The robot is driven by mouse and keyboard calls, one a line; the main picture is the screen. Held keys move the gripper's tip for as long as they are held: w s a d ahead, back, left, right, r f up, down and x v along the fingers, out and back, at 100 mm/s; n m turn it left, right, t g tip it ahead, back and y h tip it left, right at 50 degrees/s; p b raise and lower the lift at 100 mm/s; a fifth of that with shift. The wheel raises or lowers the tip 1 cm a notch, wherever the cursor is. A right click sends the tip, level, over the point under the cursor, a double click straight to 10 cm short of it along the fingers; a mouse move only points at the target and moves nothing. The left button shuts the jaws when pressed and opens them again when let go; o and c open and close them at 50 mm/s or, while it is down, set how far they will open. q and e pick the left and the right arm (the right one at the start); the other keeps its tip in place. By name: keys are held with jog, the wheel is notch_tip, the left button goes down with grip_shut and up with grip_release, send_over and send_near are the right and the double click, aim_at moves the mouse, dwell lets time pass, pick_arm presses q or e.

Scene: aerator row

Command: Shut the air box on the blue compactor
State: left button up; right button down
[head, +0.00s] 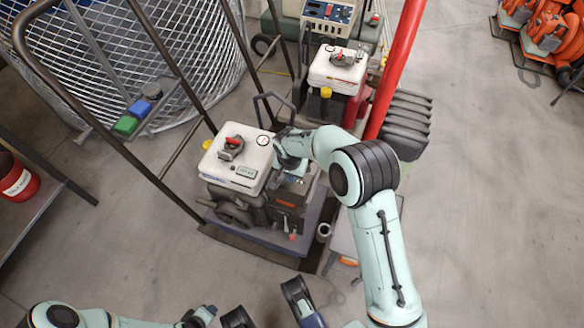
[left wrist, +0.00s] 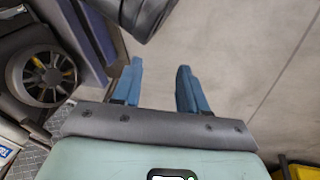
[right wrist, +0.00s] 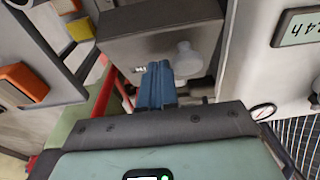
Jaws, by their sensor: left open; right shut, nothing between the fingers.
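The near compactor has a white tank (head: 236,158) with a red-topped cap and a gauge, above a dark engine and a blue-grey base plate (head: 318,222). My right gripper (head: 288,163) is at the engine's right side, partly hidden by its own wrist. In the right wrist view its blue fingers (right wrist: 157,85) are shut and empty, in front of a grey box (right wrist: 150,45) with a pale round knob (right wrist: 186,60). I cannot tell whether they touch. The box's lid position is unclear. My left gripper (left wrist: 156,88) is open and empty over bare floor.
A second white-tanked machine (head: 338,70) with a red handle (head: 396,60) stands behind. A dark handle frame (head: 95,118) rises at left before a wire-mesh drum (head: 110,50). A pulley wheel (left wrist: 42,76) shows in the left wrist view.

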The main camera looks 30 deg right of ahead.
aim_at(286, 194)
pick_arm(q)
jog(key=shift+s+f, duration=0.1)
pick_arm(e)
jog(key=shift+a+f, duration=0.1)
jog(key=shift+f, duration=0.15)
jog(key=shift+s, duration=0.1)
jog(key=shift+s+a+f+p, duration=0.4)
jog(key=shift+s+a+p, duration=0.2)
jog(key=shift+s+a, duration=0.15)
jog(key=shift+s+a+f+p, duration=0.15)
jog(key=shift+s+a+f, duration=0.15)
jog(key=shift+a+f, duration=0.15)
jog(key=shift+s+a+f+p, duration=0.15)
jog(key=shift+s+a+f, duration=0.2)
jog(key=shift+f, duration=0.2)
jog(key=shift+a+f, duration=0.15)
jog(key=shift+f, duration=0.2)
pick_arm(q)
jog(key=shift+s+d+r, duration=0.3)
jog(key=shift+s+r, duration=0.05)
jog(key=shift+r, duration=0.2)
jog(key=shift+s+d+r, duration=0.3)
jog(key=shift+s+r, duration=0.05)
jog(key=shift+r, duration=0.2)
